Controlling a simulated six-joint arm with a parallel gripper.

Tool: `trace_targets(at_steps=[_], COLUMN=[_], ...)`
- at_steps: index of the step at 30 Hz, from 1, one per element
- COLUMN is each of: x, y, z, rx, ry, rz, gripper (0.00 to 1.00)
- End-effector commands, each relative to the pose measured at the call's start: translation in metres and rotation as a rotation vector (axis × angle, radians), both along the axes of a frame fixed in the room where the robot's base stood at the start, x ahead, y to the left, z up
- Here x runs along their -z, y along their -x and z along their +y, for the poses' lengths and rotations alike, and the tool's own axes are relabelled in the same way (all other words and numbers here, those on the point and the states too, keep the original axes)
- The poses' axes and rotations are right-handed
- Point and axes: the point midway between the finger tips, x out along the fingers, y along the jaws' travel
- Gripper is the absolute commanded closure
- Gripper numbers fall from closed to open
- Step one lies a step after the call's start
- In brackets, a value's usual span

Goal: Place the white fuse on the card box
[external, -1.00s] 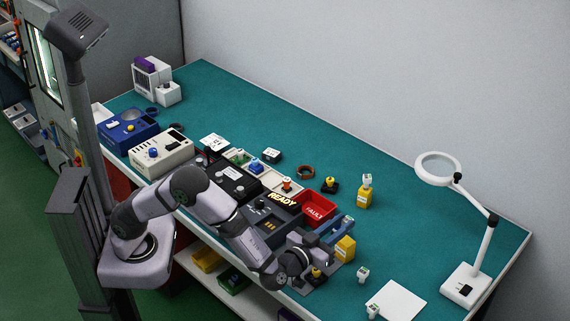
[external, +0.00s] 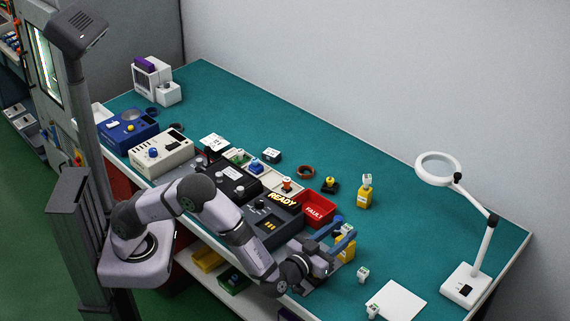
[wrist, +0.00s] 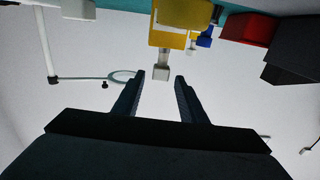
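A yellow box (external: 346,252) stands beside my gripper (external: 345,235), partly hidden by it. In the wrist view, the yellow box (wrist: 175,14) shows upside down, with a small pale fuse-like block (wrist: 162,70) at its top end. My gripper (wrist: 160,77) is open, its fingertips either side of that block's line; I cannot tell whether they touch it. White fuse-like blocks with green marks stand on the mat (external: 363,274) and by the white sheet (external: 373,311). Another white block (external: 367,180) sits on a second yellow box (external: 364,198). Which item is the card box is unclear.
A red FAULT bin (external: 318,207) and a dark READY tester (external: 268,222) lie left of my gripper. A white sheet (external: 402,301) lies front right, near a magnifier lamp (external: 465,286). The green mat is clear toward the back and right.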

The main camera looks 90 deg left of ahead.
Motion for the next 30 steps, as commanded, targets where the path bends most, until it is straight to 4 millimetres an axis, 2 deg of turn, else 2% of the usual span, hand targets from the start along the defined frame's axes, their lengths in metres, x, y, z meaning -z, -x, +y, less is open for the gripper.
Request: trace_targets(at_steps=[5, 8, 22, 30], x=[-0.005, -0.002, -0.001, -0.002], y=[0.0, 0.006, 0.061, 0.082], z=[0.0, -0.007, -0.063, -0.082], rx=[0.0, 0.002, 0.004, 0.001], ry=[0.001, 0.001, 0.0, 0.001], rz=[-0.001, -0.001, 0.0, -0.001], gripper=[0.62, 0.62, 0.62, 0.62])
